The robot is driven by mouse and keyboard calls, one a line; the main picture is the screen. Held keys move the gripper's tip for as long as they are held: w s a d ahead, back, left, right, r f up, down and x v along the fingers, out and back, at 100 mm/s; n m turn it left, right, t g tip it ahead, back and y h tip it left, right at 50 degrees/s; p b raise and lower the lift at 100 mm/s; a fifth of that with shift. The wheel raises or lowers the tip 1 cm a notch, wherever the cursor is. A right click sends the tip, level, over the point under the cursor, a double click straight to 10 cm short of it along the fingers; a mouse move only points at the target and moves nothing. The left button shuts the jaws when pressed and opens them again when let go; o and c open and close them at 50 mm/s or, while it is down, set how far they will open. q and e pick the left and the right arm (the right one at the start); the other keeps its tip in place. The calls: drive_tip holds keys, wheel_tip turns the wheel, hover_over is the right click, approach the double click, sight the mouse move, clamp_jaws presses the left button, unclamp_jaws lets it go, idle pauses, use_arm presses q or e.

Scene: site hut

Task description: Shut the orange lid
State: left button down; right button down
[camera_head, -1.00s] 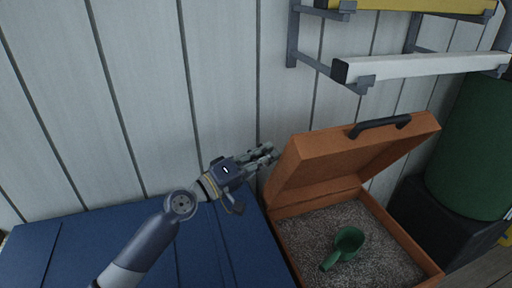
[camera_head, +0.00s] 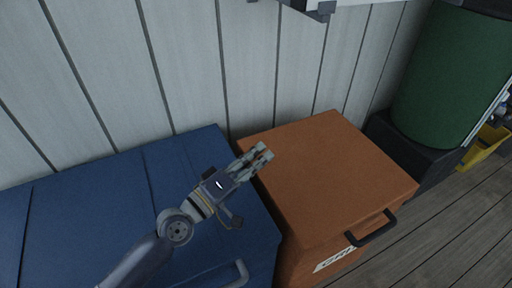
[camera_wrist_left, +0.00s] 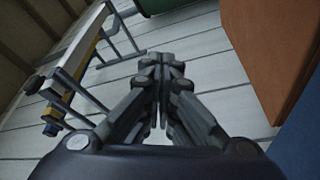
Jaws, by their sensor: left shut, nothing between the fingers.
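The orange lid (camera_head: 325,170) lies closed over the orange box (camera_head: 296,262) in the head view, its top flat and its black handle (camera_head: 372,230) at the front right. The grit and the green scoop inside are hidden. My left gripper (camera_head: 259,157) is shut and empty, over the lid's left edge; I cannot tell whether it touches. In the left wrist view its fingers (camera_wrist_left: 160,72) are together, and an orange surface (camera_wrist_left: 270,45) stands at the right. My right gripper is not in view.
A blue chest (camera_head: 95,205) stands directly left of the box. A green cylinder (camera_head: 450,75) on a black base stands at the right, with a yellow object (camera_head: 484,148) beyond it. The plank wall is behind. Wooden floor (camera_head: 450,235) is clear at the front right.

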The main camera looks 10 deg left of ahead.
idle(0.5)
use_arm(q)
drive_tip(key=v, duration=1.2)
drive_tip(key=shift+s, duration=0.1)
